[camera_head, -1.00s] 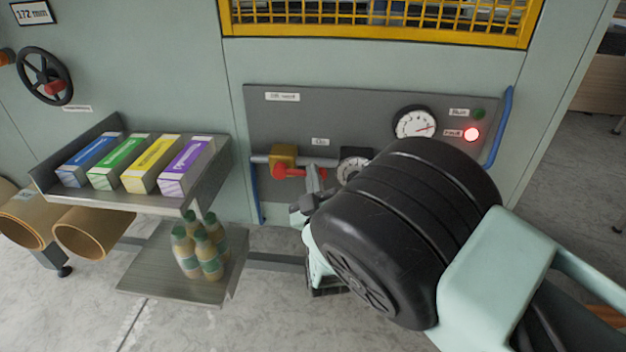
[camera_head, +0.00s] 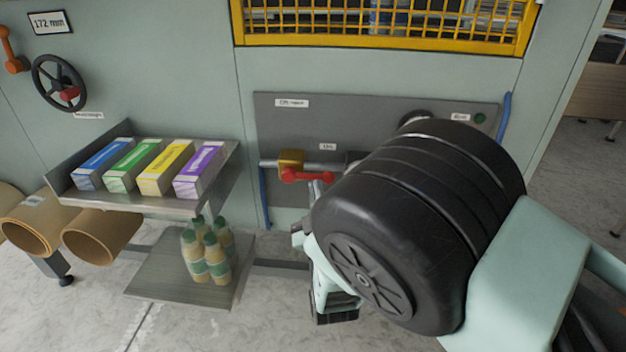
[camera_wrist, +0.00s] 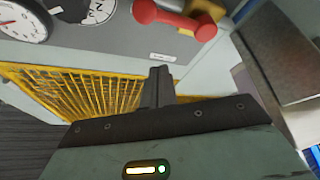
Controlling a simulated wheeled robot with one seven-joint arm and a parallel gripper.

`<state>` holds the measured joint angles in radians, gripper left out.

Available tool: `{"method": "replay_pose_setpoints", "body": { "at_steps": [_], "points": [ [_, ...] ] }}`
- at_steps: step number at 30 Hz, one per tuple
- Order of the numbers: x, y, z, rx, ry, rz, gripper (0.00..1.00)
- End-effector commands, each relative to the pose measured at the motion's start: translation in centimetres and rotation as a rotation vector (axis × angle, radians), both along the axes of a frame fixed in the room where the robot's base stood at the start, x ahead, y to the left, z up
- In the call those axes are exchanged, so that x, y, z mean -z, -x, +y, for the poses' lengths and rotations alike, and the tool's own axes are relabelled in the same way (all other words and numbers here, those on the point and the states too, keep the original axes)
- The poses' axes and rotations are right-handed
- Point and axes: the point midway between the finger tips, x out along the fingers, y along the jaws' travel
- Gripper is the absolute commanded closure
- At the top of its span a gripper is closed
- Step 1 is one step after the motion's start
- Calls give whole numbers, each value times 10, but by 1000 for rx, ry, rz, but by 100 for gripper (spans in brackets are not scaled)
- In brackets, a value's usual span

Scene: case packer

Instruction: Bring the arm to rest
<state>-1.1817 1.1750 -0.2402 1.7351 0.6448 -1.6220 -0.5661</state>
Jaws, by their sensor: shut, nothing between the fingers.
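My gripper (camera_wrist: 158,88) is shut and empty in the wrist view, its fingers together in front of the yellow mesh guard. In the head view my arm, with its large black joint, fills the right middle. The gripper's fingers are largely hidden there behind the arm, near the lower part of the grey control panel (camera_head: 350,115). The red valve handle (camera_head: 308,177) shows just left of the arm, and it also shows at the top of the wrist view (camera_wrist: 175,18). I cannot tell the exact gap between fingers and handle, but they look apart.
A steel shelf (camera_head: 150,203) with several coloured cartons is at left. Below it, a lower plate (camera_head: 160,285) holds several bottles. A yellow mesh guard (camera_head: 380,42) is above the panel. A blue rail (camera_head: 503,115) stands right of the panel. Floor is open at front left.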

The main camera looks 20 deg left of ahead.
Motion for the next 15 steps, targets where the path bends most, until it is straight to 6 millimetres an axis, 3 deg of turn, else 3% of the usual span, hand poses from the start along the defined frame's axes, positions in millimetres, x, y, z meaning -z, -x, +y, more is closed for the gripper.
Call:
{"method": "replay_pose_setpoints", "body": {
  "at_steps": [7,12,15],
  "points": [
    [12,26,-13,-2,1,1,100],
    [12,30,-16,0,-1,3,100],
    [6,21,-19,4,-5,64,100]
  ]
}}
